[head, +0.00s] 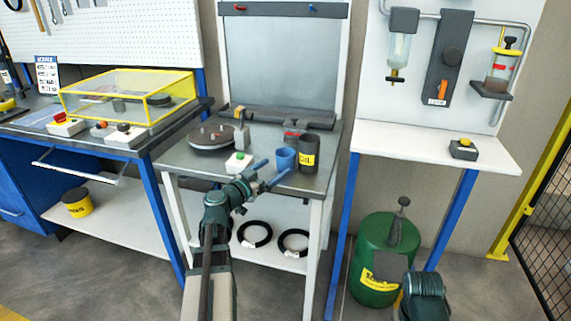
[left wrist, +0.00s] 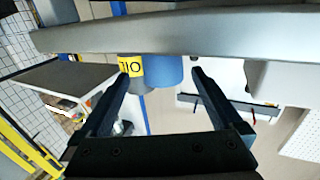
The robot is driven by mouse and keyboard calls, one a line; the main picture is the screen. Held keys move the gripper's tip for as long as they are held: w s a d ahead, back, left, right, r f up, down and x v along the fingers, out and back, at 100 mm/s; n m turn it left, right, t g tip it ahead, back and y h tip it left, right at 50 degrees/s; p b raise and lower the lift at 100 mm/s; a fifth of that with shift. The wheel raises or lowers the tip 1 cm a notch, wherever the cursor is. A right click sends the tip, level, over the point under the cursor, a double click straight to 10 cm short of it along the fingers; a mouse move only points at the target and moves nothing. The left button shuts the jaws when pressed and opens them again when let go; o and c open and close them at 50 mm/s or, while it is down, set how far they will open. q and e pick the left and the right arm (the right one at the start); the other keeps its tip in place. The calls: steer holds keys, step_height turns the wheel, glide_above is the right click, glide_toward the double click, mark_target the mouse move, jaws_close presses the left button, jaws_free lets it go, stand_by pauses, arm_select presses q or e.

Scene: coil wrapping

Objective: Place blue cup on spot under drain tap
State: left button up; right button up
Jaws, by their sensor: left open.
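The blue cup (head: 286,159) stands upright near the front edge of the middle workbench, just left of the dark oil container (head: 308,154). My left gripper (head: 277,170) is open, in front of the cup, its fingers pointing at it. In the left wrist view, the blue cup (left wrist: 169,70) and the oil container (left wrist: 132,66) show beyond and between the open fingers (left wrist: 150,80), which are empty. A clear bowl with a dark tap (head: 395,78) hangs on the right panel. I cannot make out a marked spot below it. My right gripper is not in view.
The white right bench (head: 425,148) is mostly bare, with a small button box (head: 463,149) at its right. A round turntable (head: 211,138) and a green-button box (head: 238,161) sit left of the cup. A green drum (head: 384,258) stands below the right bench.

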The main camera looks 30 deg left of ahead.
mark_target(279, 163)
arm_select(q)
steer(key=shift+w+d, duration=0.15)
steer(key=shift+w, duration=1.2)
steer(key=shift+w+d, duration=0.1)
steer(key=shift+w, duration=1.25)
steer(key=c, duration=1.3)
